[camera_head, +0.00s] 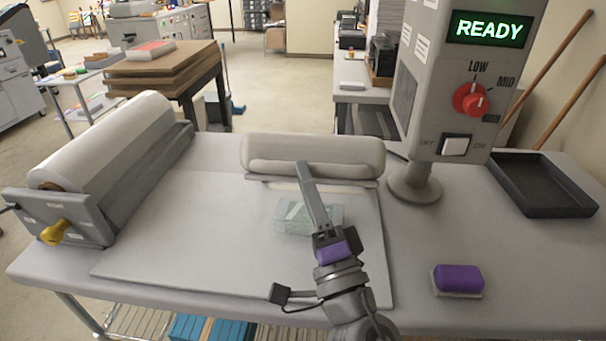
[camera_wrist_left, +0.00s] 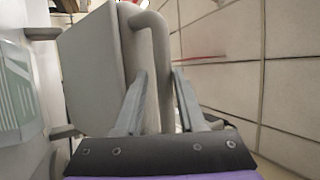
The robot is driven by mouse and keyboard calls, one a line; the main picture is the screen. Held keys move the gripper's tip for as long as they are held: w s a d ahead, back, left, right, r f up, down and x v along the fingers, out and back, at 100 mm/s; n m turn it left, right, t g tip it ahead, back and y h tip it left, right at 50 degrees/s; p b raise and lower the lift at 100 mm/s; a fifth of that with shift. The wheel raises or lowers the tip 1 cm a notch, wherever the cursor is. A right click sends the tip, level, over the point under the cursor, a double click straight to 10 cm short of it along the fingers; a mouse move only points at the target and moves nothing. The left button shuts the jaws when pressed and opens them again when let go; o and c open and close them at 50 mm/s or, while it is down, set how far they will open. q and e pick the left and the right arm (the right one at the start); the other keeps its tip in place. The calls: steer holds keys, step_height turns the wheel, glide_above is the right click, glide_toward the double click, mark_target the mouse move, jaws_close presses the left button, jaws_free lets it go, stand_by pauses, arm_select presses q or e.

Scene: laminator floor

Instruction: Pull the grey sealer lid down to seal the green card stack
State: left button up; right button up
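The grey sealer lid (camera_head: 350,153) is a long padded bar at the back of the sealer plate (camera_head: 180,230), standing raised; its grey side fills the upper left of the wrist view (camera_wrist_left: 90,65). A bent handle (camera_wrist_left: 155,45) runs along it. My left gripper (camera_head: 302,170) reaches up to the lid's front. In the wrist view its two fingers (camera_wrist_left: 158,90) lie close on both sides of the handle and look shut on it. The pale green card stack (camera_head: 292,217) lies on the plate below, partly hidden by my gripper. My right gripper is not in view.
A control post (camera_head: 425,110) reads READY, with a red knob (camera_head: 470,99) and a switch (camera_head: 455,146). A black tray (camera_head: 545,190) and a purple block (camera_head: 459,279) are at the right. The plate's left front is clear.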

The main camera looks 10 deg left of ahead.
arm_select(q)
steer(key=b+v, duration=0.1)
steer(key=v, duration=0.8)
